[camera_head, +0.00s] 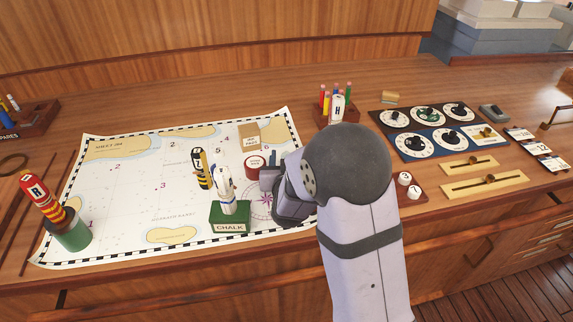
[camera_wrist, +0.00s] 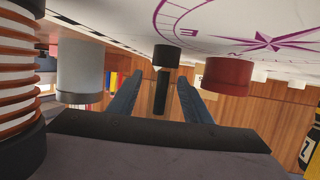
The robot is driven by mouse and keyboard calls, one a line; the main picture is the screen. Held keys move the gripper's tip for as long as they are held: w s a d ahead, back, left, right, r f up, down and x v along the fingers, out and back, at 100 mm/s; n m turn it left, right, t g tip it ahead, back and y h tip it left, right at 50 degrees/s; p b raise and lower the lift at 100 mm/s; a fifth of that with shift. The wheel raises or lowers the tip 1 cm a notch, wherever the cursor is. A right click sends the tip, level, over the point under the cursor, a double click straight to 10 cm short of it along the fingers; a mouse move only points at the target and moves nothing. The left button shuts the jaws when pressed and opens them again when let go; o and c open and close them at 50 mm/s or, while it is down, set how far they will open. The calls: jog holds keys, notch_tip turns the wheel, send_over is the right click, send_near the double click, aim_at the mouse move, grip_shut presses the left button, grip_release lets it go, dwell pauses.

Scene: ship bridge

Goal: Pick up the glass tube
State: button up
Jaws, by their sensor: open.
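My gripper (camera_wrist: 160,105) is open, its two dark blue-grey fingers pointing away from the camera. In the head view my gripper (camera_head: 268,178) is low over the chart, right of a red round tin (camera_head: 255,165). No thing is plainly a glass tube. In the upside-down wrist view, a black-ended dark cylinder (camera_wrist: 162,90) stands beyond and between the fingers, apart from them. A pale grey cylinder (camera_wrist: 80,70) is left of the fingers, and the red tin (camera_wrist: 227,76) is right. My arm hides the dark cylinder and pale cylinder in the head view.
A green CHALK box (camera_head: 230,216) and a black-yellow tube (camera_head: 201,168) stand left of my gripper. A green cup (camera_head: 70,232) holds a red tube. A large orange-and-white ringed object (camera_wrist: 17,75) fills the wrist view's left edge. The left chart (camera_head: 120,195) is mostly clear.

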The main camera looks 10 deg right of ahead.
jog(key=shift+w, duration=0.1)
grip_shut()
jog(key=shift+r, duration=0.15)
notch_tip(320, 180, up, 10)
dwell(0.7)
